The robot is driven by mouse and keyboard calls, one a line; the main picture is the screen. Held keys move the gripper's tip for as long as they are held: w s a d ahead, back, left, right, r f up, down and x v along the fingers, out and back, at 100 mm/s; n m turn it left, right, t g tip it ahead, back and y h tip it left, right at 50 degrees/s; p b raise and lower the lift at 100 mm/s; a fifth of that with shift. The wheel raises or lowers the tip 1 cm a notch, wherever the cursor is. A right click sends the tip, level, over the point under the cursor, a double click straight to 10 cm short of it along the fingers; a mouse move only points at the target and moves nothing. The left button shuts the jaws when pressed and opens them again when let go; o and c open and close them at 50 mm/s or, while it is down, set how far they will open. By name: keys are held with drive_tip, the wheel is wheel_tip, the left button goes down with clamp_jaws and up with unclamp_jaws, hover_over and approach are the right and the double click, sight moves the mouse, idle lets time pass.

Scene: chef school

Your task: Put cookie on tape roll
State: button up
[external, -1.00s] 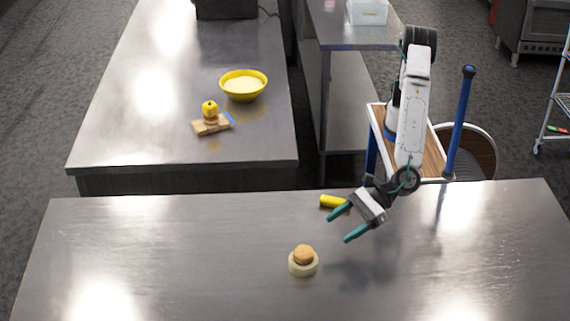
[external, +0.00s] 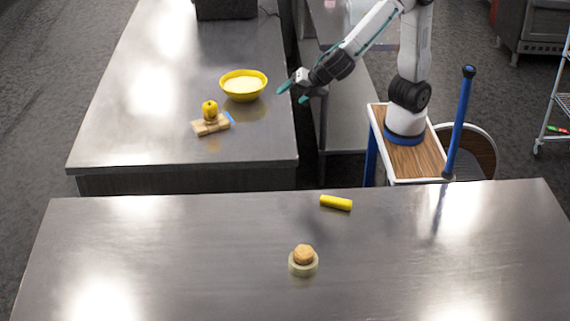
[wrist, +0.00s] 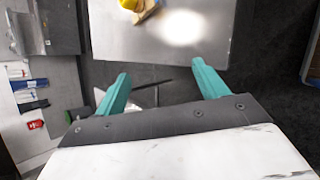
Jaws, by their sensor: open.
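A round tan cookie (external: 304,253) rests on top of the pale tape roll (external: 303,268) on the near steel table. The tape roll lies flat. My gripper (external: 285,93) is open and empty in the external view, raised near the right edge of the far table, well away from the cookie. In the wrist view my gripper's teal fingers (wrist: 160,88) are spread with nothing between them. The cookie and tape roll are not seen in the wrist view.
A yellow cylinder (external: 336,202) lies near the back edge of the near table (external: 150,250). On the far table (external: 130,130) stand a yellow bowl (external: 243,88) and a small wooden board (external: 198,127) with a yellow item (external: 210,107) above it. Much of the near table is clear.

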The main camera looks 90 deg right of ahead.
drive_tip(key=s+d+m+g, duration=0.3)
drive_tip(key=s+d+m, duration=0.45)
drive_tip(key=d, duration=0.55)
drive_tip(key=s+d+f+m+g+y, duration=0.1)
drive_tip(key=s+d+f+m+y, duration=0.1)
drive_tip(key=s+m, duration=0.4)
drive_tip(key=s+d+f+m+g+y, duration=0.2)
drive_tip(key=s+d+m, duration=0.2)
drive_tip(key=s, duration=0.9)
drive_tip(key=shift+d+m+y, duration=0.2)
drive_tip(key=shift+m+y, duration=0.2)
drive_tip(key=shift+m, duration=0.45)
